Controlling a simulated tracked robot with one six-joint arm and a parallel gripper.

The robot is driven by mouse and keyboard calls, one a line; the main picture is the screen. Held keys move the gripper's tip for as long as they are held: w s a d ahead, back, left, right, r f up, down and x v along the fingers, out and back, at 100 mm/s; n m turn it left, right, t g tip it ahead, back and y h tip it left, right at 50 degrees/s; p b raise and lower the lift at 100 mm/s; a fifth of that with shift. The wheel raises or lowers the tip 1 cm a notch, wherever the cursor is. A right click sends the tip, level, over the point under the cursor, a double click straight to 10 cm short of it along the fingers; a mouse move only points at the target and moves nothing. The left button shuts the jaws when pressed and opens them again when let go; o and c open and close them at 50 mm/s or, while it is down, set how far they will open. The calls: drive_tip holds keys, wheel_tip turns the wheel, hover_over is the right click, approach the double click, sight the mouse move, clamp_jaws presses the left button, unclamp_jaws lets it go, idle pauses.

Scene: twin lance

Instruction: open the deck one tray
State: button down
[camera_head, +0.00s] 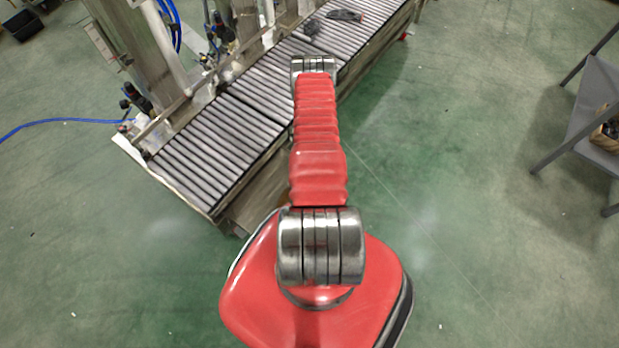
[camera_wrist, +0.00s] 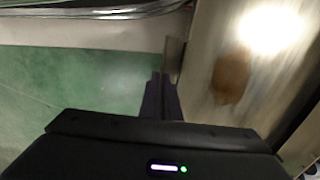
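My gripper (camera_wrist: 161,76) shows in the wrist view as two dark fingers close together, with no clear gap between them. A thin upright metal edge (camera_wrist: 174,60) stands right beside the fingertips; I cannot tell whether they touch it. It borders a shiny metal panel (camera_wrist: 250,75) with a brown blurred patch, on the right of the wrist view. I cannot tell for sure whether this panel belongs to the deck one tray. In the head view my red arm reaches forward along the roller conveyor (camera_head: 215,140), and my gripper is not clearly visible there. No tray can be made out for certain.
Metal uprights (camera_head: 150,50) with blue hoses stand behind the conveyor on the left. Small dark items (camera_head: 345,15) lie on the rollers at the far end. A grey shelf rack (camera_head: 590,110) stands at the right edge. The green floor (camera_head: 450,180) between is open.

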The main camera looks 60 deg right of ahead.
drive_tip(key=c, duration=2)
unclamp_jaws()
wheel_tip(320, 180, up, 14)
drive_tip(key=shift+f, duration=0.15)
